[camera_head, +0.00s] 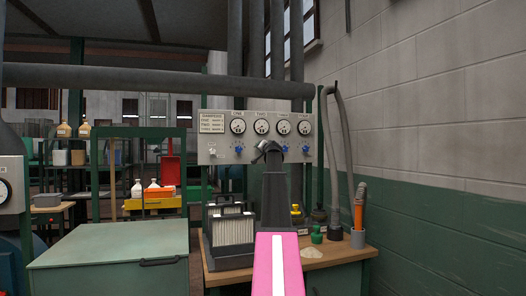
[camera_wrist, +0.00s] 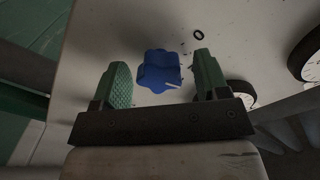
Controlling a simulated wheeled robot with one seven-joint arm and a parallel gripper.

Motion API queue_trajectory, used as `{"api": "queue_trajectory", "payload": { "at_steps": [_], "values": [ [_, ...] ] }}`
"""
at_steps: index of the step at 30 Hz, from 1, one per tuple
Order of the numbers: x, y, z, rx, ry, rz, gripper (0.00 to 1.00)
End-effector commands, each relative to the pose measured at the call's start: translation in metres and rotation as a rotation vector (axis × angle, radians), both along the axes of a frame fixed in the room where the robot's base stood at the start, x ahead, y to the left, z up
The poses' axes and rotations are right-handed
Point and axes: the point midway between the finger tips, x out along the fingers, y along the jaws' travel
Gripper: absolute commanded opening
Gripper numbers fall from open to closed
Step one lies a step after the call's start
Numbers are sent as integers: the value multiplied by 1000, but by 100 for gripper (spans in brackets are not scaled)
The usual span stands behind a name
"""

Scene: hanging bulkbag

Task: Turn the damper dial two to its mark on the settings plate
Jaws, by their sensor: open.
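A pale panel (camera_head: 222,156) carries a row of gauges with blue dials under them. The settings plate (camera_head: 212,122) is at its upper left; its lettering is too small to read surely. The gauge marked TWO (camera_head: 261,127) is second from the left. My gripper (camera_head: 268,149) is just in front of the panel below that gauge and hides the dial there. In the wrist view a lobed blue dial (camera_wrist: 156,74) with a white pointer line sits between the two green fingers of my open gripper (camera_wrist: 160,64), with gaps on both sides.
Other blue dials (camera_head: 238,149) flank my gripper closely on the panel. A thick grey pipe (camera_head: 150,79) runs just above it. A hose hangs at right.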

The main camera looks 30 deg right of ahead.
Motion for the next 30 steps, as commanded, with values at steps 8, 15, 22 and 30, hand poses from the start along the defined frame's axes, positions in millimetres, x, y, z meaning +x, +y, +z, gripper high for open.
{"api": "queue_trajectory", "payload": {
  "at_steps": [8,15,22,30],
  "values": [
    [0,0,0,0,0,0,18],
    [0,0,0,-10,2,0,19],
    [0,1,0,-96,23,0,19],
    [0,1,0,-276,67,1,19]
  ]
}}
